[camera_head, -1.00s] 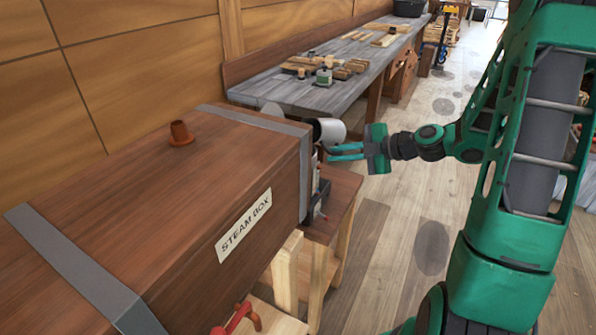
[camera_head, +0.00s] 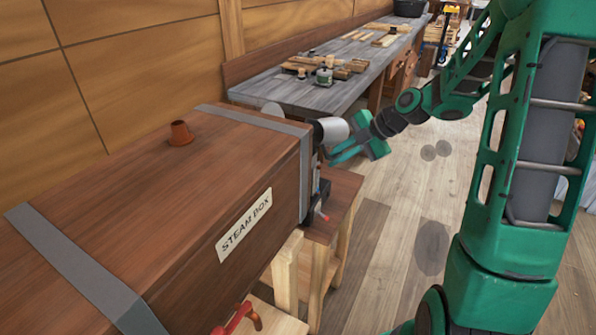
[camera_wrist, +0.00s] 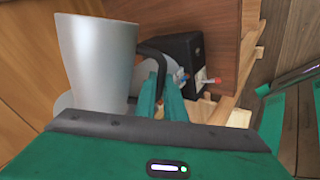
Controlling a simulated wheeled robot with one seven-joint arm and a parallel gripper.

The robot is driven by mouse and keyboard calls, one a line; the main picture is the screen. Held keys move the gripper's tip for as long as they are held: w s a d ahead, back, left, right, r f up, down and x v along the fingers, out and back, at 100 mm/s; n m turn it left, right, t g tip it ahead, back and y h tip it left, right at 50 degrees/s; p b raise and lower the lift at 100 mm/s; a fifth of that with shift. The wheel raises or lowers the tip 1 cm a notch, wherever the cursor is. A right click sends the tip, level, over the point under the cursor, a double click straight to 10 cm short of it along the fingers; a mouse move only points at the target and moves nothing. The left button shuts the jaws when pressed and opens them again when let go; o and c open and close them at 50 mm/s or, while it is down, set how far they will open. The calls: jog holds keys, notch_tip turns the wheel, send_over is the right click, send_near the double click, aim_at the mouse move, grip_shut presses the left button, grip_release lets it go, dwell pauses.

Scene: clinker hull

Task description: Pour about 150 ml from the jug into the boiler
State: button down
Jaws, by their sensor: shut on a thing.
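My gripper (camera_head: 348,150) is shut on the jug's dark handle, which shows between the green fingers in the wrist view (camera_wrist: 162,88). The jug (camera_head: 334,130) is a pale grey, smooth cylinder. It is held in the air beside the right end of the steam box and looks tipped over, its dark end to the left. It fills the upper left of the wrist view (camera_wrist: 97,68). Its contents are hidden, and I see no stream. A black boxy unit (camera_wrist: 180,55) with small red and blue parts stands beyond the handle. I cannot tell whether it is the boiler.
The long wooden steam box (camera_head: 150,210) fills the lower left, with a small terracotta pot (camera_head: 180,133) on top. A wooden stand (camera_head: 345,190) is at its right end. A grey workbench (camera_head: 310,95) with wood pieces runs behind.

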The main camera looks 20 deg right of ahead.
jog(key=shift+w+a, duration=0.15)
jog(key=shift+w, duration=0.05)
jog(key=shift+s, duration=0.15)
jog(key=shift+a+r+n+g+h, duration=0.1)
jog(key=shift+r+n+g+h, duration=0.35)
jog(key=shift+g, duration=0.25)
jog(key=shift+w, duration=0.2)
jog(key=shift+s+f, duration=0.1)
jog(key=shift+f, duration=0.05)
jog(key=shift+g+h, duration=0.35)
jog(key=shift+g, duration=0.55)
jog(key=shift+w+a+f+m+g+y+b, duration=0.1)
jog(key=shift+w+f+m+g+y+b, duration=0.15)
jog(key=shift+f+m+g+y, duration=0.25)
jog(key=shift+w+f+m+g+y+b, duration=0.15)
jog(key=shift+w+m+g+y+b, duration=0.2)
jog(key=shift+y, duration=0.35)
